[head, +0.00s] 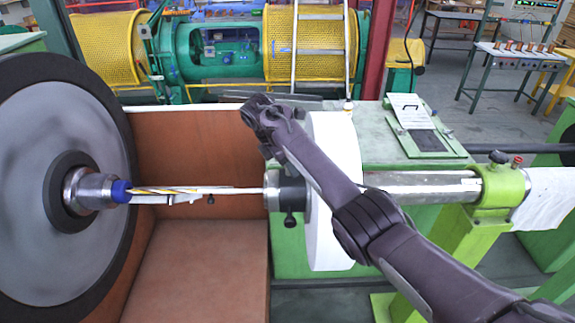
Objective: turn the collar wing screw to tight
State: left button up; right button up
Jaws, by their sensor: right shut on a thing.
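A dark collar (291,192) sits on the horizontal shaft, against the left face of a large white disc (334,200). A small dark knob (290,219) hangs below the collar, clear of my gripper. My right arm comes in from the lower right, crosses in front of the disc and bends at the wrist above the collar. My right gripper (277,158) is just above the collar, partly hidden by my own arm. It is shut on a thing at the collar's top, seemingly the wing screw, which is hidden. My left gripper is not in view.
A big grey reel (62,180) with a blue-tipped hub (121,191) stands at the left. A thin rod (235,191) runs from the hub side to the collar. A brown panelled bay (200,245) lies below. A green bearing stand (488,187) holds the shaft's right end.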

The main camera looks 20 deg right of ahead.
jog(key=shift+w+f+m+g+b, duration=0.1)
jog(key=shift+f+m+g+b, duration=0.15)
jog(key=shift+m+b, duration=0.65)
jog(key=shift+r+m+g+b, duration=0.2)
jog(key=shift+m+b, duration=0.3)
jog(key=shift+b, duration=0.45)
jog(key=shift+r+m+g+b, duration=0.1)
jog(key=shift+m+g+b, duration=0.15)
jog(key=shift+m+b, duration=0.45)
jog(key=o, duration=1)
